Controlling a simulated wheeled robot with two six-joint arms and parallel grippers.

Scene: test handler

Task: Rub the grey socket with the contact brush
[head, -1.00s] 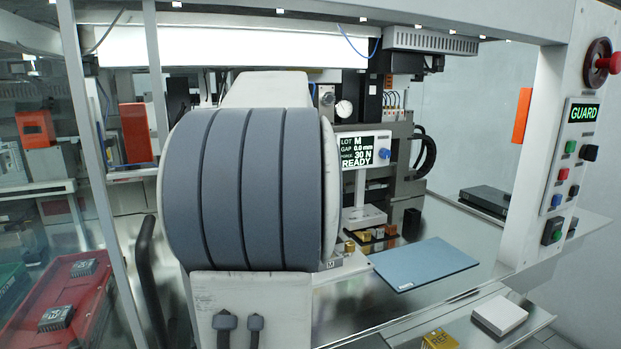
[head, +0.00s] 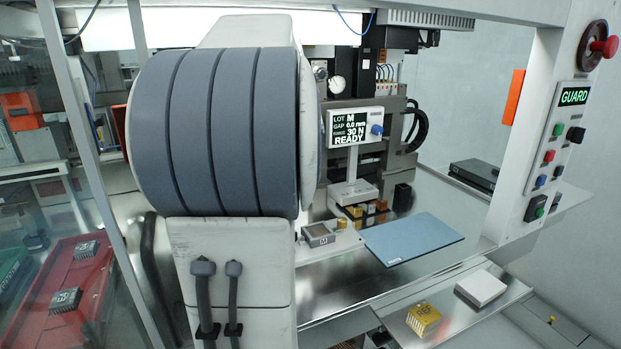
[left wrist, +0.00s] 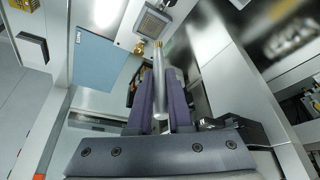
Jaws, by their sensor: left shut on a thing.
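My left gripper (left wrist: 159,78) is shut on the contact brush (left wrist: 159,88), a silver rod with a brass-coloured tip. The tip points at the socket and appears just short of it in the picture; I cannot tell whether they touch. In the head view the brush and left gripper are hidden. My right gripper is not in view.
A blue mat (head: 412,238) lies right of the socket plate. A display (head: 352,135) reading READY stands behind it. A yellow block (head: 424,320) and a white block (head: 481,288) lie on a front shelf. A guard post with buttons (head: 556,150) stands at the right.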

